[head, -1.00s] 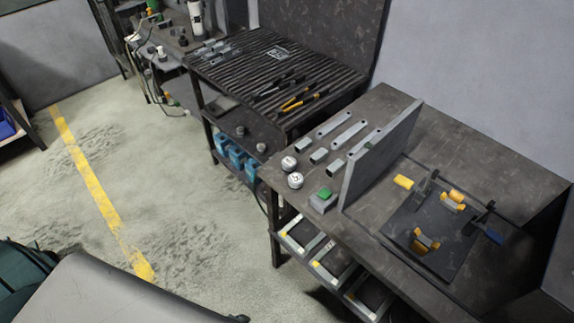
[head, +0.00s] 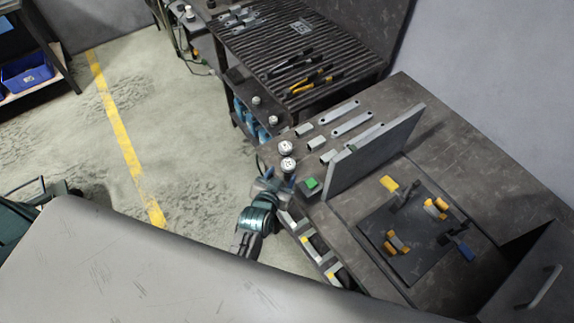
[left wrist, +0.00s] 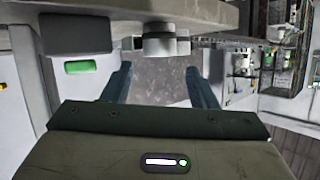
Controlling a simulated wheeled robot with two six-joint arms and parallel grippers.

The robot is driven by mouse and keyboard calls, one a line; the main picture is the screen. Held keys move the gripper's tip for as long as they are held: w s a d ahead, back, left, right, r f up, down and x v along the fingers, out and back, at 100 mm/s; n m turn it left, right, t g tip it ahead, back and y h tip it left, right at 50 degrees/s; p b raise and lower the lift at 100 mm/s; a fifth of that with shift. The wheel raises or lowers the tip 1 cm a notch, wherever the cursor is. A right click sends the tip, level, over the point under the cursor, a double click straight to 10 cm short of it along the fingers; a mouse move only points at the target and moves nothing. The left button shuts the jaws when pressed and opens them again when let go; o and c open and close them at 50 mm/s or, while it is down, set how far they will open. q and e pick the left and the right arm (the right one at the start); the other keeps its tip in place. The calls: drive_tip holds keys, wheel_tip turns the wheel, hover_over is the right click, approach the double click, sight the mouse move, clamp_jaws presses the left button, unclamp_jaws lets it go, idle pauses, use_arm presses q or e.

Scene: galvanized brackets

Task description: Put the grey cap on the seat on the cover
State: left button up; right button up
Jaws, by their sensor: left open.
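Two round grey caps with marked pale tops stand near the left edge of the dark bench: a farther cap (head: 286,147) and a nearer cap (head: 288,163). I cannot tell which one the task means. My left gripper (head: 276,182) is open beside the nearer cap at the bench edge. In the left wrist view its two fingers (left wrist: 159,85) are apart and empty, with a round grey piece (left wrist: 165,42) just beyond them. I cannot clearly make out the cover or its seat.
A green-topped block (head: 311,186) sits close to the gripper. An upright grey panel (head: 375,150) stands behind it. A dark plate (head: 405,260) with orange-handled clamps lies to the right. Flat metal brackets (head: 352,124) lie beyond the caps. A slatted table (head: 290,50) stands behind.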

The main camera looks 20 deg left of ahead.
sight(286, 168)
use_arm(q)
drive_tip(key=shift+x, duration=0.75)
drive_tip(key=x, duration=0.4)
drive_tip(key=shift+f, duration=0.25)
drive_tip(key=shift+w+f, duration=0.15)
drive_tip(key=shift+w, duration=0.15)
drive_tip(key=shift+s, duration=0.1)
drive_tip(key=c, duration=0.8)
drive_tip(key=shift+c, duration=0.4)
use_arm(e)
drive_tip(key=shift+w+d, duration=0.2)
drive_tip(key=shift+w, duration=0.2)
